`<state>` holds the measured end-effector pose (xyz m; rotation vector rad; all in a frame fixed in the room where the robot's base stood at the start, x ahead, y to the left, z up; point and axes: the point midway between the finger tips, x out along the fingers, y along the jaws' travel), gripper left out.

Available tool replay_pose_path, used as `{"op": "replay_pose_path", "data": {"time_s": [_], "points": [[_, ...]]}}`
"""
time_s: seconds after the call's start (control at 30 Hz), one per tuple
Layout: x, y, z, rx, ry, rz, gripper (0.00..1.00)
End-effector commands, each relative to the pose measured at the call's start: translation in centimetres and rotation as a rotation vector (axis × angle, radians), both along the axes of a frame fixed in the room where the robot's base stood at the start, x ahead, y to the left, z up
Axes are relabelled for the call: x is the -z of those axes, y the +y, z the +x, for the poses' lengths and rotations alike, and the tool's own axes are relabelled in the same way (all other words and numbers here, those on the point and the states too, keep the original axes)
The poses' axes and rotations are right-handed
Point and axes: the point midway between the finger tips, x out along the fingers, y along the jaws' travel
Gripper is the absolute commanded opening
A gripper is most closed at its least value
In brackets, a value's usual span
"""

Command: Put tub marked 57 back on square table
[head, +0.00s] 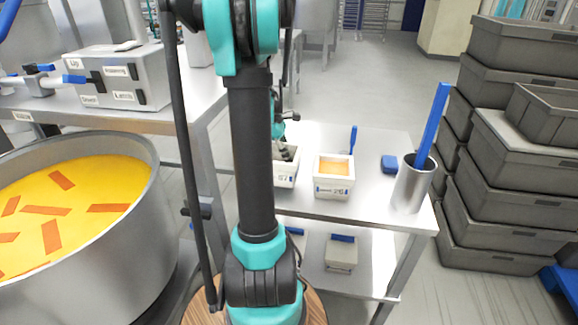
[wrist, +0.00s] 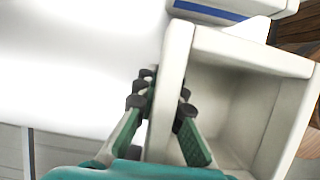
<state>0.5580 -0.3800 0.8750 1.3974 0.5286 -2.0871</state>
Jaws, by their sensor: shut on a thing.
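The white tub marked 57 (head: 286,177) is at the left part of the small metal table (head: 372,192), partly hidden behind my arm in the head view. In the wrist view the tub (wrist: 240,85) looks empty, with bare inner walls. My gripper (wrist: 160,100) is shut on one side wall of the tub, one finger inside and one outside. In the head view my gripper (head: 284,152) is above the tub, mostly hidden by my arm. I cannot tell whether the tub's base touches the tabletop.
A tub marked 26 (head: 333,188) with orange filling stands just right of it. A blue block (head: 389,164) and a metal canister (head: 410,188) with a blue handle are farther right. A large pot (head: 100,255) is at left; grey crates (head: 510,210) are stacked at right.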

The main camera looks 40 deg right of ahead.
Motion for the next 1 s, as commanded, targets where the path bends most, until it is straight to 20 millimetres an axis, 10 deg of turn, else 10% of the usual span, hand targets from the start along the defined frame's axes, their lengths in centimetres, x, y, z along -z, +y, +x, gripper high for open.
{"op": "replay_pose_path", "data": {"time_s": [0.63, 0.8, 1.0], "points": [[3.4, 0.0, 0.0, 0.000, 0.000, 0.000, 0.00], [3.4, 0.0, 0.0, 0.000, 0.000, 0.000, 0.29], [3.4, 0.0, 0.0, 0.000, 0.000, 0.000, 0.30]]}}
